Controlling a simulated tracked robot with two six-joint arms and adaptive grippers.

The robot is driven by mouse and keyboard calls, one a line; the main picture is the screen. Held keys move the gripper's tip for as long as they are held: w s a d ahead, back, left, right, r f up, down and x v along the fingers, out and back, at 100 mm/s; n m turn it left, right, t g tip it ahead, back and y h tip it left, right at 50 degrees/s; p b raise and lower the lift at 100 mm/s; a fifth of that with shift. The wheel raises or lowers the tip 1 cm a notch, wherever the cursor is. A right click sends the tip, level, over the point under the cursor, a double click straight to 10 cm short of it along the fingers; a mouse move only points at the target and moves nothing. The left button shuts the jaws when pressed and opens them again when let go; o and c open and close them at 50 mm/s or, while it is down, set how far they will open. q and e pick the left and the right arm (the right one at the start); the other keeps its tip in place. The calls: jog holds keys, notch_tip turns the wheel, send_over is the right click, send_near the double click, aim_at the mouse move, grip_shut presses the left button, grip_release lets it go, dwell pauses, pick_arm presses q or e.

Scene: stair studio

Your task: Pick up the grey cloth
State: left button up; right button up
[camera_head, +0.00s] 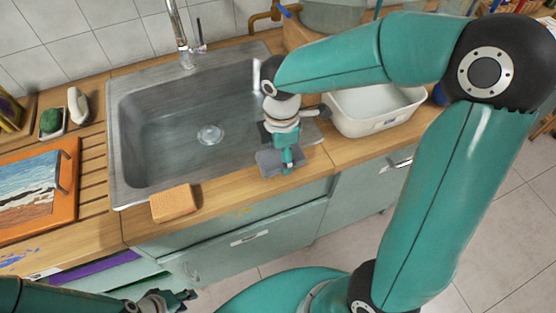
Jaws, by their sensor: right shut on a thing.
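The grey cloth (268,162) lies at the front right corner of the sink, by the wooden counter edge. My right gripper (286,163) points down at the cloth and is shut on it. The fingers hide part of the cloth, and I cannot tell whether it is clear of the counter. My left gripper (184,297) is low at the bottom of the view, in front of the cabinets and away from the cloth. Its fingers are too small and dark to tell whether they are open.
The steel sink (150,140) is empty. A tan sponge (174,203) lies on the front counter edge. A white basin (376,105) stands to the right. An orange-framed picture tray (66,192) and a green scrubber (51,121) are to the left.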

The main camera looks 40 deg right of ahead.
notch_tip(320, 180, up, 16)
jog(key=shift+r+p, duration=0.15)
jog(key=shift+p, duration=0.2)
